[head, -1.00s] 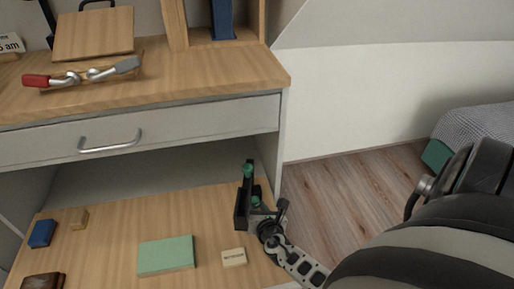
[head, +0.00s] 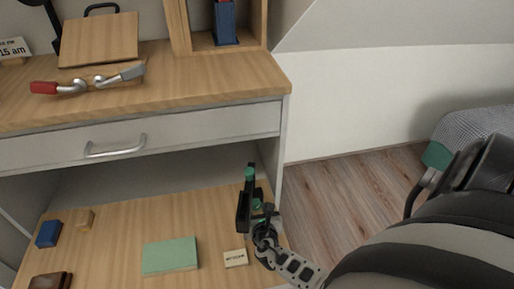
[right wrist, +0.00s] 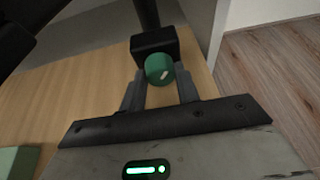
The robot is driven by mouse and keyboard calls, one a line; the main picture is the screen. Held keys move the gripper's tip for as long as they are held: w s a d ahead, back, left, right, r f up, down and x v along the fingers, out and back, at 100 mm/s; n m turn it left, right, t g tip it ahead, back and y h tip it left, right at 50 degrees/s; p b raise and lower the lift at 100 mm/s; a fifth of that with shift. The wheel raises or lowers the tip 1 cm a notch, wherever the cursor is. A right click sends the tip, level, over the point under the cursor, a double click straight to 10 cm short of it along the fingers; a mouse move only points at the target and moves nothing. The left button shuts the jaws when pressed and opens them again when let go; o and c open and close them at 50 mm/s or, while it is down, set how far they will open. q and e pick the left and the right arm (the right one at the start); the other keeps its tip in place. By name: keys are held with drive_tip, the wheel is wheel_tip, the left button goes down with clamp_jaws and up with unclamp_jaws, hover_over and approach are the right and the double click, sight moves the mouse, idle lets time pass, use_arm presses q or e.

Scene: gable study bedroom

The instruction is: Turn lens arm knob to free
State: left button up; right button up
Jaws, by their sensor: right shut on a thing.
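A green round knob (right wrist: 159,69) with a short slanted white mark sits on a black block (right wrist: 155,43) of a dark upright post, the lens arm. In the right wrist view the knob is between the two grey fingers of my right gripper (right wrist: 160,84), which is shut on it. In the head view the black lens arm (head: 243,212) stands at the right end of the lower wooden surface, with a green top (head: 249,174) and the green knob (head: 257,204) lower down beside my right gripper (head: 262,220). My left gripper is not in view.
A green book (head: 170,256), a small labelled block (head: 235,258) and a blue block (head: 49,233) lie on the lower surface. Above is a desk with a drawer handle (head: 115,148) and a red-and-silver object (head: 85,84). Bare floor (head: 335,200) lies to the right.

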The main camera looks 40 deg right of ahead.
sight(256, 207)
drive_tip(key=o, duration=0.7)
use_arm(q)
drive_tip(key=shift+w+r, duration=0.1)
use_arm(e)
drive_tip(key=shift+s+a+r, duration=0.15)
drive_tip(key=shift+s+a, duration=0.05)
drive_tip(key=shift+s, duration=0.15)
drive_tip(key=p+v, duration=0.1)
drive_tip(key=v, duration=0.1)
drive_tip(key=shift+s+a+r+p, duration=0.1)
drive_tip(key=shift+s+r+p, duration=0.15)
drive_tip(key=shift+p, duration=0.1)
drive_tip(key=p+v, duration=0.1)
drive_tip(key=v, duration=0.2)
drive_tip(key=shift+s+a, duration=0.3)
drive_tip(key=shift+s, duration=0.1)
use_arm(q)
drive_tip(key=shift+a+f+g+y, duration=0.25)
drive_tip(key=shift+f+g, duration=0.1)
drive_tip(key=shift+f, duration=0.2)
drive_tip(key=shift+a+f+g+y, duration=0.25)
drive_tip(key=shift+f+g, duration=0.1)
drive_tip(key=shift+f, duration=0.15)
